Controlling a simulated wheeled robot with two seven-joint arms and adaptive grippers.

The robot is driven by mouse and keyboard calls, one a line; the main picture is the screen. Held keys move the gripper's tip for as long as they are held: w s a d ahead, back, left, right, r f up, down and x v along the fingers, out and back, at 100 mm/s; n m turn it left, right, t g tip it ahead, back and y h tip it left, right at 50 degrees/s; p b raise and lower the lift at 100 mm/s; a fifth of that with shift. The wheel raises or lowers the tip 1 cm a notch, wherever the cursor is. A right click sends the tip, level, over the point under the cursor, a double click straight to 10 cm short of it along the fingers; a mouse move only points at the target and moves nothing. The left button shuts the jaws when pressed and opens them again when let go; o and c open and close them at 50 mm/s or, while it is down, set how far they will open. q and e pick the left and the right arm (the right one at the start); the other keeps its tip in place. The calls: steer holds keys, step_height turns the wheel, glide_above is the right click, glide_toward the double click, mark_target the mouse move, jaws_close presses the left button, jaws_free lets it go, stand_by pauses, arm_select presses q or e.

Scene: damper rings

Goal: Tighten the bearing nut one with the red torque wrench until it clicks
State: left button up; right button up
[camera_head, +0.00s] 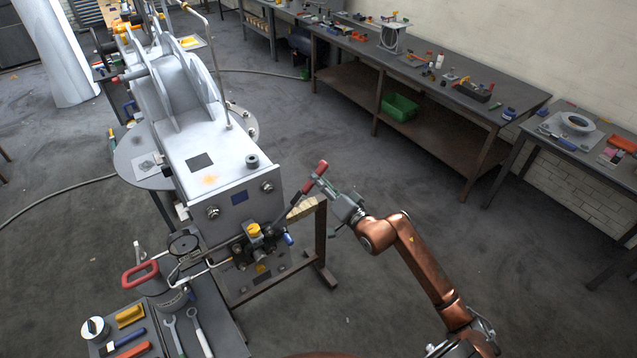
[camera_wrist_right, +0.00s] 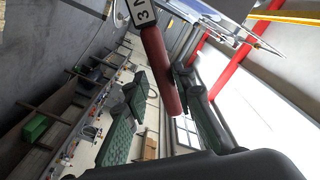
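The red torque wrench has a red grip (camera_head: 315,176) and a dark shaft slanting down left toward the end face of the grey machine (camera_head: 225,205). The wrench's lower end is near a block with a yellow cap (camera_head: 254,230). I cannot tell whether its head sits on a nut, nor which nut is bearing nut one. My left gripper is not in view.
A gauge with hoses and a red-handled can (camera_head: 141,276) stand at lower left, beside a tool table with spanners (camera_head: 199,330). A wooden-topped stand (camera_head: 319,240) is close under the wrench. Workbenches (camera_head: 440,85) line the back wall. The floor at right is clear.

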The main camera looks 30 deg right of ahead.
steer(key=shift+d+f+b, duration=0.4)
steer(key=shift+f+b, duration=0.1)
stand_by(0.4)
steer(key=shift+d+f+m+b, duration=0.2)
steer(key=shift+f+m+b, duration=0.05)
steer(key=shift+m+b, duration=0.15)
steer(key=shift+d+f+m+b, duration=0.5)
steer(key=shift+d+f+b, duration=0.2)
steer(key=shift+f+b, duration=0.35)
steer(key=shift+w+b, duration=0.1)
steer(key=shift+b, duration=0.2)
steer(key=r, duration=0.1)
steer(key=a+r+n+p, duration=0.1)
steer(key=r, duration=0.1)
steer(key=shift+a, duration=0.3)
stand_by(0.9)
